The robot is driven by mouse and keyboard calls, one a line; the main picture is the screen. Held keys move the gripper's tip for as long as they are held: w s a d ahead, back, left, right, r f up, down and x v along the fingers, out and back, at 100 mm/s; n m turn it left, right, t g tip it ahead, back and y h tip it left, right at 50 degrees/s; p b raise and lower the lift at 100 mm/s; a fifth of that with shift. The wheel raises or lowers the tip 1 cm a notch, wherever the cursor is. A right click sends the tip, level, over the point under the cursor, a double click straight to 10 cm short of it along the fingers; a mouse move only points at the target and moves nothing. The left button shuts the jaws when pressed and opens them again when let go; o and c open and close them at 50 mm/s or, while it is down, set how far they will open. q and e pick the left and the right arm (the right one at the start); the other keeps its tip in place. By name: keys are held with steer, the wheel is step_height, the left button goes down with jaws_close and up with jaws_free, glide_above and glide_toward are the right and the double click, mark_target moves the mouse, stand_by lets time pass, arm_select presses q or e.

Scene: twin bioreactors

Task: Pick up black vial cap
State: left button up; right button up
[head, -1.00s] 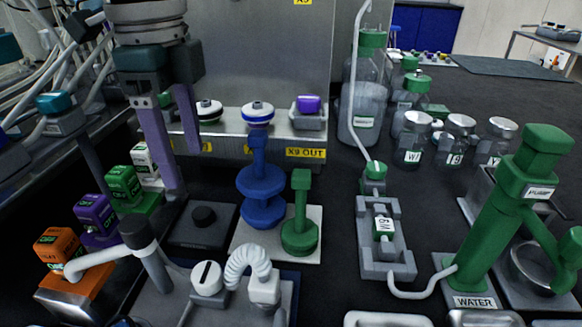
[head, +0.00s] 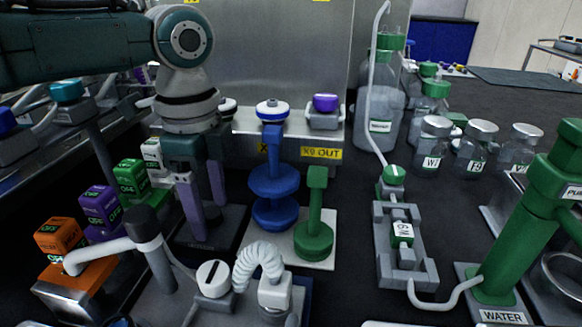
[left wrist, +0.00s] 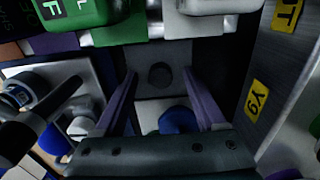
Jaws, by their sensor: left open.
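The black vial cap (left wrist: 160,75) is a small dark round piece on a dark square pad (left wrist: 175,52) in the left wrist view. My left gripper (head: 207,220) is open, pointing down over the pad in the head view. Its two purple fingers are spread, and in the left wrist view the cap shows in the gap between them, untouched as far as I can see. In the head view the fingers largely hide the cap. My right gripper is not in view.
A blue stacked-disc piece (head: 274,182) and a green piece (head: 314,240) stand on a white plate just right of the gripper. Green (head: 131,177), purple (head: 99,206) and orange (head: 60,238) boxes are at left. A black-topped pipe (head: 142,222) stands in front.

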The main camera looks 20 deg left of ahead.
arm_select(q)
jaws_close()
stand_by(0.5)
steer(key=shift+r, duration=0.15)
